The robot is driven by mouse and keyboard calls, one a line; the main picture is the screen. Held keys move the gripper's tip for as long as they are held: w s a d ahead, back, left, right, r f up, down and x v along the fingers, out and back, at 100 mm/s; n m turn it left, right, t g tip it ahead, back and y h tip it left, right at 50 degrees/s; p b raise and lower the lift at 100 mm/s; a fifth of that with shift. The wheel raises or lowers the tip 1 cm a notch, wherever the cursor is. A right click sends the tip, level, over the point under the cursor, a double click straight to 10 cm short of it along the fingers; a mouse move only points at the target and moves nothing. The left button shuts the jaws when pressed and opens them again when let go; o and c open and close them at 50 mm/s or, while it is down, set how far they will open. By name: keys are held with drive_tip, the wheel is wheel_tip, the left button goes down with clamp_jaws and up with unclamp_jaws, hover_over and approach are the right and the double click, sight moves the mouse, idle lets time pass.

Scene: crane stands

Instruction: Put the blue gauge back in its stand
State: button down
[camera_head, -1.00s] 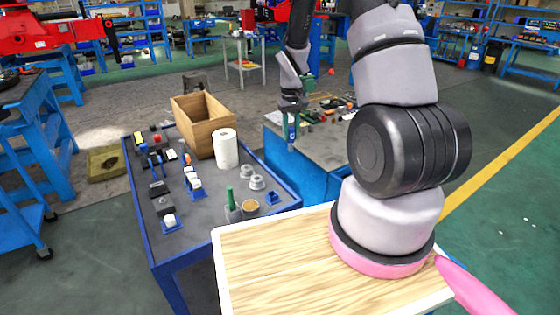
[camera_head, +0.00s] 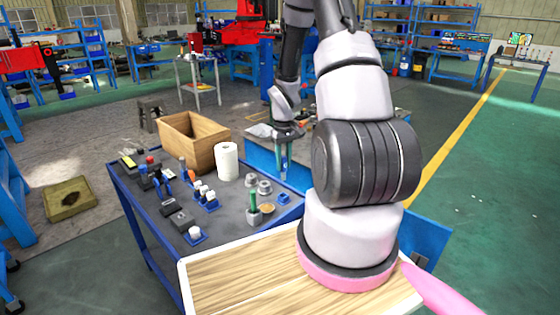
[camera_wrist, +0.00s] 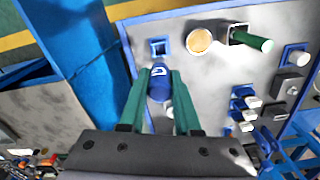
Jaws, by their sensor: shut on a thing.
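The blue gauge (camera_wrist: 158,82) is between the green fingers of my gripper (camera_wrist: 160,80), which is shut on it. In the head view my gripper (camera_head: 284,168) holds it above the right end of the blue-framed table, and the gauge itself is mostly hidden there. A small blue square stand (camera_wrist: 158,47) with an empty opening sits on the table just beyond the gauge in the wrist view. It also shows in the head view (camera_head: 284,198), below the gripper. The gauge appears apart from the stand, though its lower end is hard to see.
A green-handled tool (camera_wrist: 252,40) stands in a grey holder beside a round wooden-topped piece (camera_wrist: 199,41). Grey ring parts (camera_head: 264,187), a white roll (camera_head: 227,161), a wooden box (camera_head: 193,141) and several blue stands with white-topped pieces (camera_head: 207,196) occupy the table (camera_head: 235,225).

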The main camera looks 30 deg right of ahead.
sight(284, 171)
drive_tip(key=shift+a+f, duration=0.1)
drive_tip(key=shift+f, duration=2.8)
drive_tip(key=shift+f, duration=0.15)
drive_tip(key=shift+f, duration=1.5)
drive_tip(key=c, duration=0.5)
unclamp_jaws()
drive_tip(key=shift+c, duration=0.2)
drive_tip(key=shift+r, duration=2.5)
drive_tip(key=shift+r, duration=0.1)
